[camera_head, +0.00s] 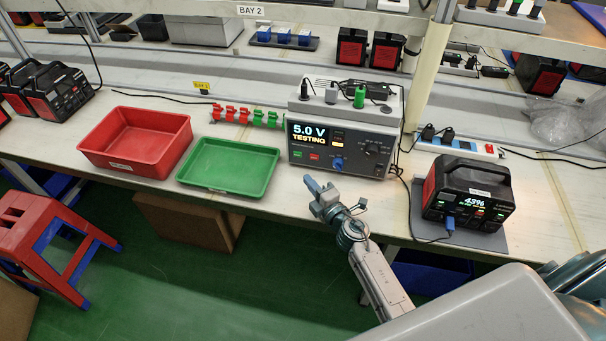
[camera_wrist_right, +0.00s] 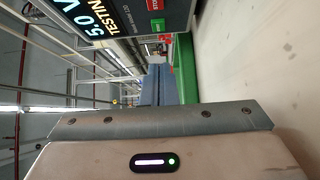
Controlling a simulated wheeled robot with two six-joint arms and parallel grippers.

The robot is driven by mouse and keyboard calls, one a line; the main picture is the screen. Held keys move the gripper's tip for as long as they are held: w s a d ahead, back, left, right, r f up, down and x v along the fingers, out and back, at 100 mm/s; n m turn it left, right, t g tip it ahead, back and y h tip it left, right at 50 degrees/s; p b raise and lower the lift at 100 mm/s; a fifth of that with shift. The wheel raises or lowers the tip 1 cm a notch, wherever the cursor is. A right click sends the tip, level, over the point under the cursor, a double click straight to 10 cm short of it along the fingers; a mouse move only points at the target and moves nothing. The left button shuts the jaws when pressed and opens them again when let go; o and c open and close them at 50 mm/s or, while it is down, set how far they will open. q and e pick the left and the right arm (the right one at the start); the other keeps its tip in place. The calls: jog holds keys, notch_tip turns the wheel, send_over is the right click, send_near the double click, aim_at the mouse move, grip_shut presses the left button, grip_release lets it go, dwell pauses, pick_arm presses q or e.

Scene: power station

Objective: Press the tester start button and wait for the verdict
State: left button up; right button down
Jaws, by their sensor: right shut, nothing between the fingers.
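The tester (camera_head: 345,120) stands upright on the bench. Its screen (camera_head: 309,133) reads "5.0 V TESTING". A green button (camera_head: 298,155) and a red button (camera_head: 314,156) sit below the screen. In the right wrist view the screen (camera_wrist_right: 90,22), green button (camera_wrist_right: 158,25) and red button (camera_wrist_right: 155,5) show at the top. My right gripper (camera_head: 318,190) is shut and empty, in front of and below the tester's front, apart from the buttons. My left gripper is not in view.
A red tray (camera_head: 120,160) and a green tray (camera_head: 228,185) sit left of the tester. Red and green clips (camera_head: 245,115) stand behind the green tray. A power strip (camera_head: 460,145) and cables lie at right. A red stool (camera_head: 45,235) is on the floor.

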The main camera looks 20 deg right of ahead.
jog(key=s, duration=0.3)
jog(key=shift+r, duration=0.15)
jog(key=shift+s+d, duration=0.2)
jog(key=shift+s, duration=0.35)
